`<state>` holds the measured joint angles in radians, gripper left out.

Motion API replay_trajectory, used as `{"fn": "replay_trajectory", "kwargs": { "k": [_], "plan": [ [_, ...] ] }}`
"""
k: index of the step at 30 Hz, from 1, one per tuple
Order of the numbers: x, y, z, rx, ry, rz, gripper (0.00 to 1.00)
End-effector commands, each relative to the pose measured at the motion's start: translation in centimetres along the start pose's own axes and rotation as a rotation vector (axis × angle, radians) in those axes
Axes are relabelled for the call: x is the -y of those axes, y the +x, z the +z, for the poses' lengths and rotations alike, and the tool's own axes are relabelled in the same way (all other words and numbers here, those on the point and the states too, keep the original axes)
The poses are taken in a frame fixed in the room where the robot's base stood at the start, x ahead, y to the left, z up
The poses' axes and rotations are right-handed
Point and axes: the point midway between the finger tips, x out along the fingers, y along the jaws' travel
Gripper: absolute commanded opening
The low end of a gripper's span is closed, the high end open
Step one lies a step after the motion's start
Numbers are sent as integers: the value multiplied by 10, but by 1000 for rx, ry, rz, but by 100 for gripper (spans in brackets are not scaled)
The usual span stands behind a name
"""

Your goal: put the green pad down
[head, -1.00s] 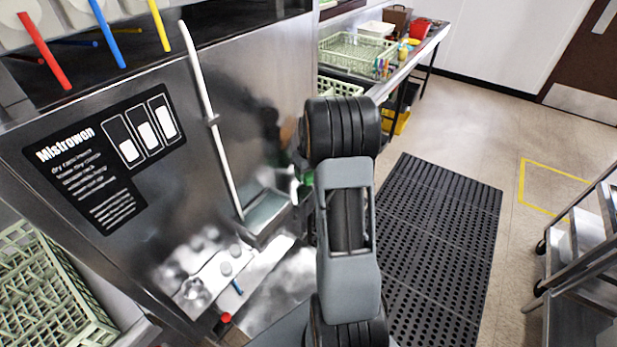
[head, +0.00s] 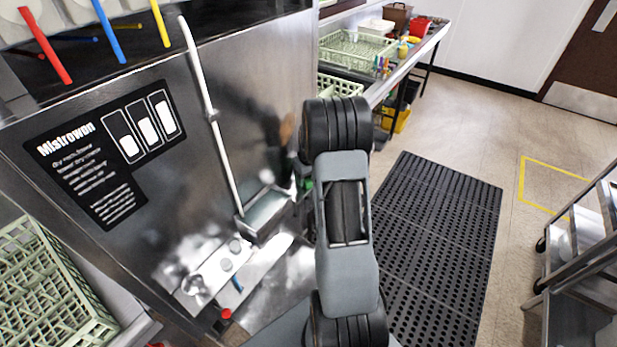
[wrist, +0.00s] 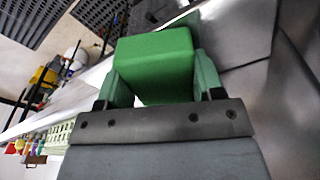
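The green pad (wrist: 152,52) is a block with rounded edges, seen large in the wrist view. My gripper (wrist: 160,82) is shut on it, with one green finger against each side. The pad sticks out beyond the fingers. What lies under its far face is hidden. In the head view my forearm covers most of the gripper. Only a small green patch (head: 306,187) shows left of the arm, and I cannot tell if it is pad or finger.
A steel dish machine (head: 250,90) with a white handle (head: 212,115) stands close on the left. A green rack (head: 45,290) is at lower left. A side table (head: 425,45) holds racks and bottles. A black floor mat (head: 435,240) and a steel cart (head: 585,245) are right.

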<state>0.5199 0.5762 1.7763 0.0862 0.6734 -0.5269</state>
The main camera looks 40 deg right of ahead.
Motion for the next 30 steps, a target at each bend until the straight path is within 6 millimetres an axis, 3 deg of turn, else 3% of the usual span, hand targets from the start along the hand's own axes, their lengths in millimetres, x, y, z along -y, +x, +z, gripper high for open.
{"fn": "replay_trajectory", "kwargs": {
  "k": [7, 20, 26, 30],
  "plan": [
    [4, 10, 6, 19, 0, -10, 85],
    [8, 10, 5, 20, -5, -13, 86],
    [7, -6, 3, 17, -4, -12, 86],
    [2, -35, 3, 10, 1, -7, 86]
  ]
}}
